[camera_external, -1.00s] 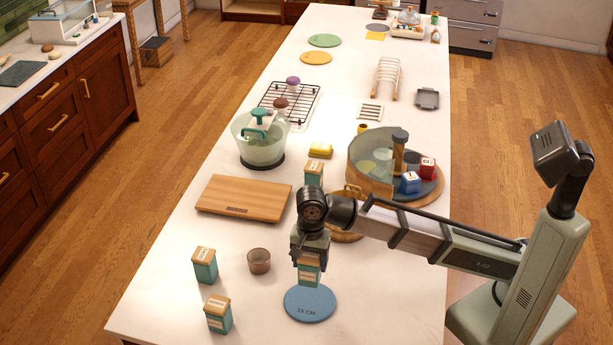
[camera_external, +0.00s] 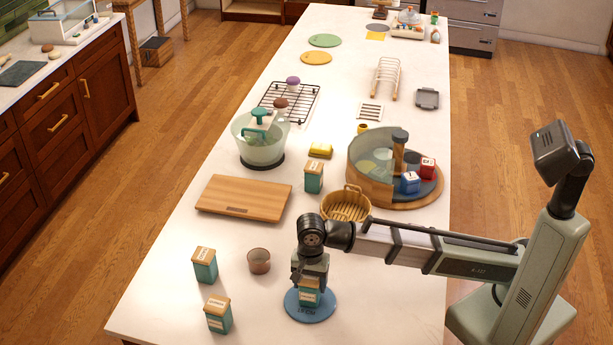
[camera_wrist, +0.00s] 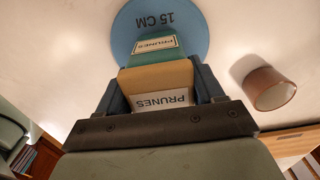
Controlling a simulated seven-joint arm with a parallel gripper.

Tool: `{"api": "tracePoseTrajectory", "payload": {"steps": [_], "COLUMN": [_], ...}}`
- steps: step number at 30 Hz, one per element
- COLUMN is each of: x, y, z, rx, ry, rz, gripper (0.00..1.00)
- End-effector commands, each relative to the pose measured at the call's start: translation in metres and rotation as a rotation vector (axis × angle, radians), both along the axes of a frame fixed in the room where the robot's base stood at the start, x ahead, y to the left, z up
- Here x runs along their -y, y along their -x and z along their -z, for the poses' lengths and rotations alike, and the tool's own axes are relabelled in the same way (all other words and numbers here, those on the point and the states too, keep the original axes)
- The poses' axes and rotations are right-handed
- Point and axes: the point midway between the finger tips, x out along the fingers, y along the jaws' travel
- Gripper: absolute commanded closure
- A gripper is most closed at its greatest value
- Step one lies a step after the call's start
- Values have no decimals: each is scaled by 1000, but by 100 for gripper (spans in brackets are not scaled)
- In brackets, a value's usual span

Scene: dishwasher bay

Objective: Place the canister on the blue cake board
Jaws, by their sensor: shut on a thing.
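The canister (camera_external: 309,297) is teal with a wooden lid; in the wrist view (camera_wrist: 157,76) its labels read PRUNES. My gripper (camera_external: 311,281) is shut on it from above, with a finger on each side of the lid in the wrist view (camera_wrist: 157,92). The canister is upright over the blue cake board (camera_external: 326,311), which is marked 15 CM and also shows in the wrist view (camera_wrist: 190,40). The canister's base looks to be at or just above the board; I cannot tell whether it touches. My gripper hides part of the canister.
Two similar canisters (camera_external: 204,265) (camera_external: 218,314) and a brown cup (camera_external: 259,261) stand to the left. Another canister (camera_external: 314,177), a wooden board (camera_external: 243,196) and a round basket (camera_external: 346,204) are behind. The white counter is clear around the blue board.

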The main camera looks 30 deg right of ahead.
Motion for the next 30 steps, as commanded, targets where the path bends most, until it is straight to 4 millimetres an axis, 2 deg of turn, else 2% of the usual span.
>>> {"api": "tracePoseTrajectory", "payload": {"steps": [5,6,13,23,30], "x": [0,0,0,0,-1], "y": [0,0,0,0,-1], "z": [3,3,3,-1,-29], "rx": [0,0,0,0,1], "ry": [0,0,0,0,-1], "rz": [0,0,0,0,0], "gripper": [72,30,8,7,7]}}
